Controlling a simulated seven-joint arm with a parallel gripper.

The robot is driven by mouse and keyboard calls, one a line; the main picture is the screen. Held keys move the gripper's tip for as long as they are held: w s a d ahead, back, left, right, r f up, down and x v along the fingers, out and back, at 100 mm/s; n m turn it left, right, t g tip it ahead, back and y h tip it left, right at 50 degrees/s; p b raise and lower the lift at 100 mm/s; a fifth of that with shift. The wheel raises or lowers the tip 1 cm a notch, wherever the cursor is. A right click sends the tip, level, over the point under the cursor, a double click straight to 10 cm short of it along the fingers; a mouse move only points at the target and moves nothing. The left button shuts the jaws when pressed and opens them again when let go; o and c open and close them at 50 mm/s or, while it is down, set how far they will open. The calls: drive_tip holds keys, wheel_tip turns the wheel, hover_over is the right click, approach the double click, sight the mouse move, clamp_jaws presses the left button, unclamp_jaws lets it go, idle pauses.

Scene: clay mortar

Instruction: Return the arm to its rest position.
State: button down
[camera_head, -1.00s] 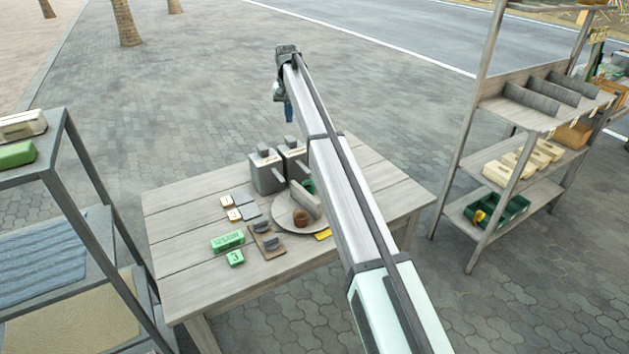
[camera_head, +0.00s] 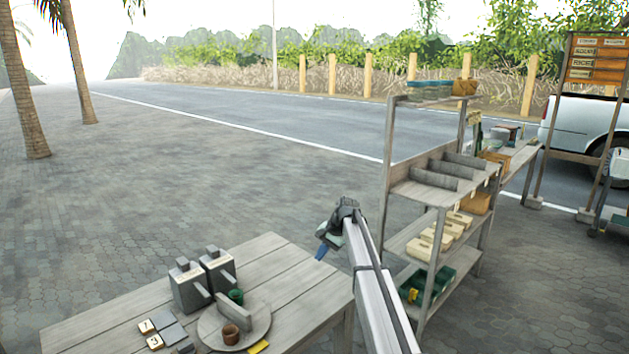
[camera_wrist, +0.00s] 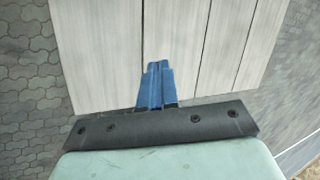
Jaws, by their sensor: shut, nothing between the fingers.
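My gripper (camera_head: 320,252) is at the end of my stretched arm, in the air past the table's right back corner in the head view. In the wrist view its blue fingers (camera_wrist: 157,85) are together with nothing between them. The wooden table (camera_head: 285,270) stands below and to the left. Its bare planks (camera_wrist: 190,50) fill the upper part of the wrist view.
On the table are two grey boxes (camera_head: 190,290), a round board (camera_head: 262,325) with a brown pot (camera_head: 231,334) and a green cup (camera_head: 236,297), and small tiles (camera_head: 172,334). A shelf rack (camera_head: 420,190) stands close right of my arm. Open paving lies behind.

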drive_tip(key=s+d+f+m+t+y, duration=0.1)
drive_tip(key=s+d+f+m, duration=0.15)
drive_tip(key=d, duration=0.45)
drive_tip(key=s+d+f+m+t, duration=0.1)
drive_tip(key=s+d+f+m, duration=0.15)
drive_tip(key=d, duration=0.45)
drive_tip(key=s+a+f+n+g+h, duration=0.1)
drive_tip(key=s+f+n+g, duration=0.1)
drive_tip(key=s+f, duration=1.1)
drive_tip(key=s+f+n+g+h, duration=0.1)
drive_tip(key=s+f+n+g, duration=0.1)
drive_tip(key=s+f, duration=1.1)
drive_tip(key=s+f+n+g+h, duration=0.1)
drive_tip(key=s+f, duration=0.4)
drive_tip(key=s, duration=0.8)
drive_tip(key=s+d+f+n+g+h, duration=0.1)
drive_tip(key=s+f, duration=0.4)
drive_tip(key=s, duration=0.9)
drive_tip(key=s+f+n+g+h, duration=0.1)
drive_tip(key=s+f+n+g, duration=0.2)
drive_tip(key=s, duration=1)
wheel_tip(320, 180, down, 3)
drive_tip(key=shift+s+d+f+n+h, duration=0.1)
drive_tip(key=shift+s+d+n+h, duration=0.3)
drive_tip(key=shift+n, duration=0.4)
